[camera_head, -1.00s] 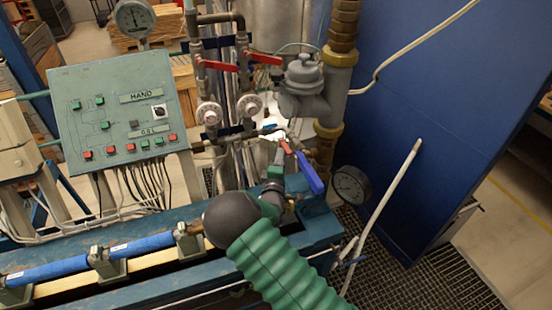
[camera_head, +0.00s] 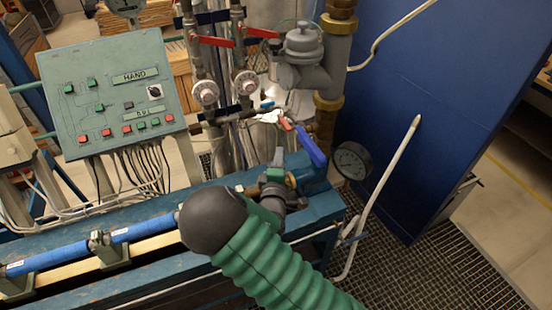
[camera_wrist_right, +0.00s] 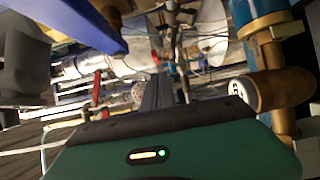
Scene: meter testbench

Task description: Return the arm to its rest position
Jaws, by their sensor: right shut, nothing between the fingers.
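My right arm comes in from the bottom right of the head view, with a green ribbed sleeve and a dark round joint. My right gripper (camera_head: 279,155) is small and partly hidden behind the arm, to the left of the blue valve lever (camera_head: 310,146). In the right wrist view its dark fingers (camera_wrist_right: 158,92) are together with nothing between them, above the green gripper body. The blue lever also shows close by at the upper left of that view (camera_wrist_right: 72,25). My left gripper is not in view.
A control panel (camera_head: 108,95) stands at the left. Red-handled valves, pipes and a round gauge (camera_head: 352,161) surround the bench end (camera_head: 322,205). A blue pipe (camera_head: 60,258) lies along the bench. A blue wall (camera_head: 440,110) stands at the right, with floor grating (camera_head: 440,275) before it.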

